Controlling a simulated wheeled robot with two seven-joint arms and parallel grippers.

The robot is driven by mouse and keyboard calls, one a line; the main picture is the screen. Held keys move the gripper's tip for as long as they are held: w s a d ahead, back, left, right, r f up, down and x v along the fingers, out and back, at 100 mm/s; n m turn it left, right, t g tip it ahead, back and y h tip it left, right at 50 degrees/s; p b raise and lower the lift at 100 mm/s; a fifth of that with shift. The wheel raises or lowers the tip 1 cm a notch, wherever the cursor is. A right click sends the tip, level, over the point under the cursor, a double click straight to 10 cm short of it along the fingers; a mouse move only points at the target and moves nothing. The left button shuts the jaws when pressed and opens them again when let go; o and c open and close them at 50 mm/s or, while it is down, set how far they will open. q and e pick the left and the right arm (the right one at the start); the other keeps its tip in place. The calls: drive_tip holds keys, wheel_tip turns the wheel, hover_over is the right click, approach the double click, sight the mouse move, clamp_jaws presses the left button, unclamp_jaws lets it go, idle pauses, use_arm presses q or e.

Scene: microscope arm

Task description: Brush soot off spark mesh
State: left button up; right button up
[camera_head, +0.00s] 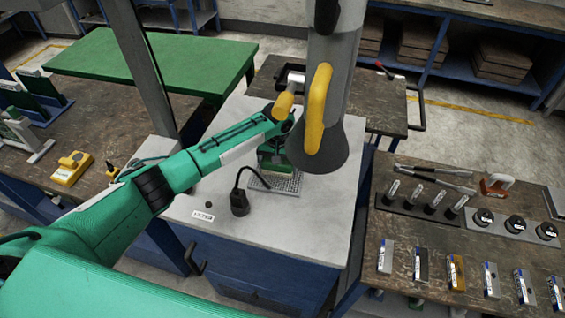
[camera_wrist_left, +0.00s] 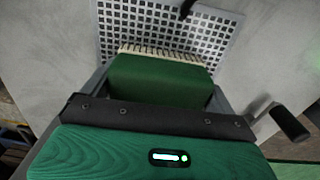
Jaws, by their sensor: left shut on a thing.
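The spark mesh (camera_head: 288,184), a pale perforated plate, lies on the grey cabinet top. It fills the top of the left wrist view (camera_wrist_left: 120,28). My left gripper (camera_head: 274,158) is shut on a green brush (camera_wrist_left: 158,82) with a row of pale bristles. The bristle edge overlaps the near part of the mesh in the wrist view; I cannot tell whether it touches. My right gripper is not in view.
A grey hood (camera_head: 318,150) with a yellow handle (camera_head: 318,108) hangs close to the right of my left gripper. A black corded piece (camera_head: 239,203) stands left of the mesh. The right bench (camera_head: 390,225) holds tools and several labelled blocks. The cabinet top's front is mostly clear.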

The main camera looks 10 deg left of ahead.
sight(270, 158)
use_arm(q)
drive_tip(key=shift+a, duration=0.15)
drive_tip(key=shift+s+a+p, duration=0.1)
drive_tip(key=shift+a+p, duration=0.4)
drive_tip(key=shift+a, duration=0.65)
wheel_tip(270, 158, up, 3)
drive_tip(key=p, duration=0.3)
drive_tip(key=shift+r, duration=1.05)
